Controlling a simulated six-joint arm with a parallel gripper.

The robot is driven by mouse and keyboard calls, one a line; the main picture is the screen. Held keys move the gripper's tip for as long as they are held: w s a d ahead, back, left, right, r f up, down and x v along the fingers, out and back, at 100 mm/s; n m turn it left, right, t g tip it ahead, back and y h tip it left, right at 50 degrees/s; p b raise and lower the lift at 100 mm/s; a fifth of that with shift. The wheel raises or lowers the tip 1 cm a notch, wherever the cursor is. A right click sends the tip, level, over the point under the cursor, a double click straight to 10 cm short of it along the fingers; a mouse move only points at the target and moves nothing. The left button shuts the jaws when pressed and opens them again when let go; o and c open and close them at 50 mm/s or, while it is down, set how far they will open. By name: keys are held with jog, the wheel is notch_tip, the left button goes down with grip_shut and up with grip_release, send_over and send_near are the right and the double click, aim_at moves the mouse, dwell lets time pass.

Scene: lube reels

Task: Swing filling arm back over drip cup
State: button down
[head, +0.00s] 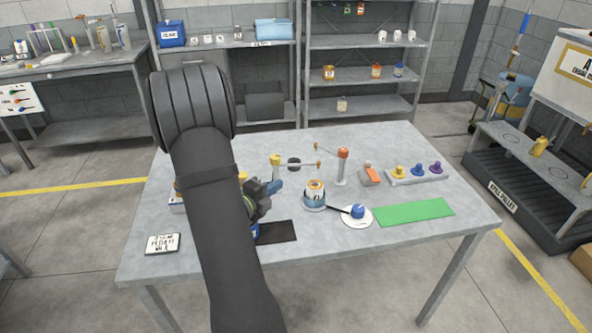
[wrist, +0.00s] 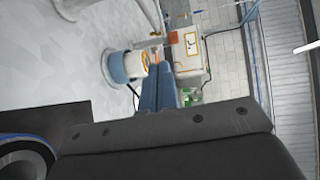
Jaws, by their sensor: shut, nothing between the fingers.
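My gripper (head: 277,187), with blue fingers, is shut and empty above the table, left of the orange-and-white can. Its fingers (wrist: 168,72) also show in the wrist view. Two posts with thin swing arms stand at the table's far side: a yellow-topped post (head: 275,168), its arm pointing right, and a red-topped post (head: 342,166), its arm pointing left. I cannot tell which is the filling arm. A dark round piece (head: 293,163) sits by the yellow-topped post; I cannot tell if it is the drip cup. The can (head: 315,190) stands on a blue-and-white base.
A blue-topped piece (head: 357,211) with a black handle lies on a white disc. A green mat (head: 415,212) and a black mat (head: 277,232) lie in front. My arm hides the table's left part.

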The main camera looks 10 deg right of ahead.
jog(key=n, duration=0.1)
send_near(303, 164)
jog(key=s+d+r+x, duration=0.1)
jog(key=x, duration=0.4)
jog(key=shift+w+f, duration=0.65)
jog(key=shift+w, duration=0.05)
jog(key=shift+w+d, duration=0.2)
jog(key=shift+w, duration=0.2)
jog(key=shift+w+d+n+t+y, duration=0.1)
jog(key=shift+w+n+t+y, duration=0.8)
jog(key=shift+w+n+y, duration=0.5)
jog(key=shift+w+d+n+t+y, duration=0.1)
jog(key=shift+w+n+t+y, duration=0.9)
jog(key=shift+w, duration=0.55)
